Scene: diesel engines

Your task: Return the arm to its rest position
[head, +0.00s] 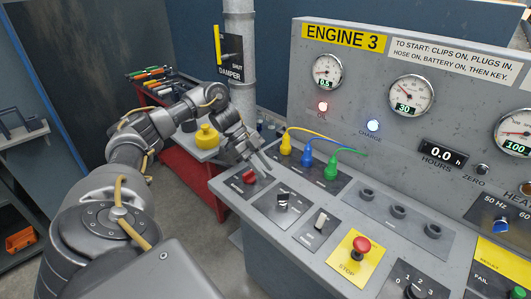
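My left arm (140,138) comes in from the left and reaches out over the left end of the engine console. My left gripper (262,167) is just above and right of the red switch knob (249,177), near the console's back-left part. Its fingers are small and seen at a slant, so I cannot tell whether they are apart or shut. I see nothing held in it. My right gripper is not in view.
Yellow, blue (307,155) and green (331,168) plugs with cables stand just right of the gripper. A red stop button (361,246) is on the console (330,285). A red cart (190,170) and a pipe (240,60) stand behind the arm. Shelves (20,150) are at left.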

